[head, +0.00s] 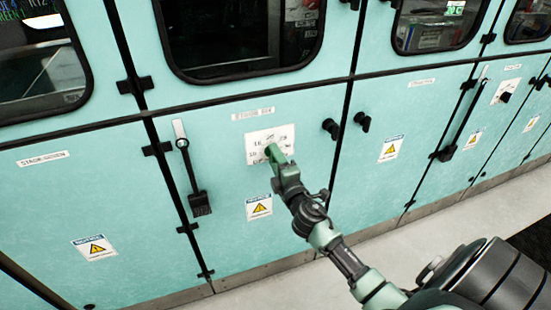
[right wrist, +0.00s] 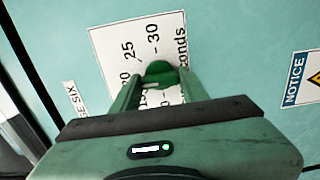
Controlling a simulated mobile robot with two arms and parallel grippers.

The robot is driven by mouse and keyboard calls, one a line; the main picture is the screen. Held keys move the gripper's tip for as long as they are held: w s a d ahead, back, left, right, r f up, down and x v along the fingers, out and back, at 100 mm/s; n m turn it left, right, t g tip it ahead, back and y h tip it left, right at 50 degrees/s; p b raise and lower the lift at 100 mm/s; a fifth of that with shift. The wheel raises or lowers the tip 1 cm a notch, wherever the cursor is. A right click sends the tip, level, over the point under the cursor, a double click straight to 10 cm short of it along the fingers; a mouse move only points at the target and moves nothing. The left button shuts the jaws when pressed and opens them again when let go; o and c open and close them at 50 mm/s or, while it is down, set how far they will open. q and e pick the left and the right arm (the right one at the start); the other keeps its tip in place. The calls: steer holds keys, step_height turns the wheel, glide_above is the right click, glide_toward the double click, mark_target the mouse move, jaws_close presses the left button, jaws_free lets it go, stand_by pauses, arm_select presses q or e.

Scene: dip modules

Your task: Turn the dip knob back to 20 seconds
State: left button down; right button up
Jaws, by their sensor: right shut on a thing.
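The dip dial plate (head: 283,137) is a white card with printed numbers on a teal cabinet door, below a small label strip. In the right wrist view the plate (right wrist: 112,45) shows 25, 30 and part of "seconds". A green rounded knob (right wrist: 160,72) stands on its lower part, between the fingers of my right gripper (right wrist: 157,88). My right gripper (head: 273,154) is shut on the knob and covers it in the head view. The fingers hide part of the scale, so I cannot tell which number the knob points at. My left gripper is not in view.
Two black latches (head: 331,128) sit right of the plate. A long lever handle (head: 190,168) is on the left. A warning sticker (head: 259,207) is below the plate. Another white plate with a dark knob (head: 504,97) is far right. Pale floor (head: 395,243) runs along the cabinets.

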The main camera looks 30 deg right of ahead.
steer(key=o, duration=1.4)
steer(key=b+v, duration=0.1)
steer(key=v, duration=0.6)
steer(key=shift+s, duration=0.4)
